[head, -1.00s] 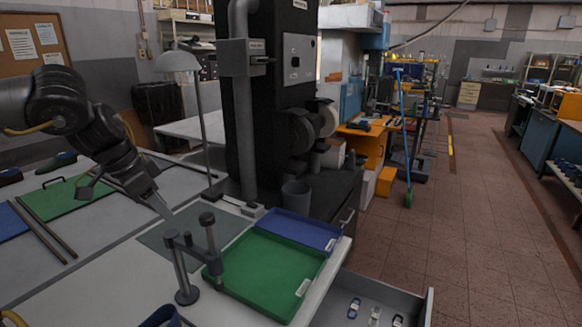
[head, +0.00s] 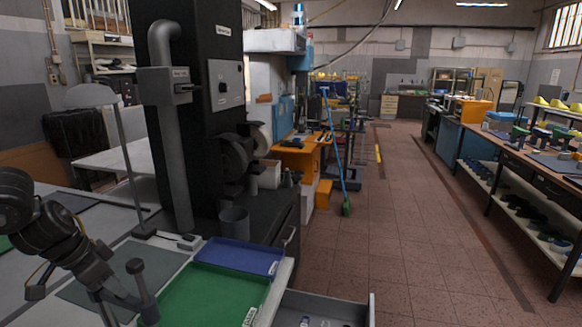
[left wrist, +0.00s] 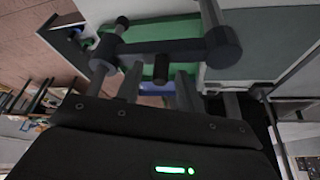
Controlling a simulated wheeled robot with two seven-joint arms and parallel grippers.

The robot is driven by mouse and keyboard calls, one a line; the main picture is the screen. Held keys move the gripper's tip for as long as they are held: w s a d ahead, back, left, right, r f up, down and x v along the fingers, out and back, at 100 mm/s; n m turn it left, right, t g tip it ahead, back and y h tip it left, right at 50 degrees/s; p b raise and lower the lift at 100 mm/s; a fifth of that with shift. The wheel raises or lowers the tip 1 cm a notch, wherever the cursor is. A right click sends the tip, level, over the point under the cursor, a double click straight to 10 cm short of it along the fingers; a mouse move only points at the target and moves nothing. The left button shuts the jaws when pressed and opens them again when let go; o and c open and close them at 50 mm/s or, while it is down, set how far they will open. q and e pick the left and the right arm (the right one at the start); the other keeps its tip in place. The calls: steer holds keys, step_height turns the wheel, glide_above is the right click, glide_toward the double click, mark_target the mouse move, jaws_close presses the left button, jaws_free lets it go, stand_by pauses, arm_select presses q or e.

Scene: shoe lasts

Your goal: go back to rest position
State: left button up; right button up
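My left arm comes in from the left edge in the head view. Its gripper (head: 108,288) hangs low over the grey table, close to a dark metal post stand (head: 138,268) and overlapping it in the picture. In the left wrist view the two fingers of the left gripper (left wrist: 158,88) are apart with nothing held between them. The stand's crossbar (left wrist: 185,46) lies beyond the fingertips; I cannot tell whether they touch. My right gripper is not in view.
A green tray (head: 205,295) and a blue tray (head: 240,256) lie on the table right of the stand. A black machine (head: 195,120) and a lamp (head: 92,96) stand behind. A grey drawer (head: 340,310) juts out. The tiled floor (head: 410,220) is open.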

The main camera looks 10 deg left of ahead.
arm_select(q)
steer(key=shift+w+f, duration=0.1)
steer(key=shift+f, duration=0.15)
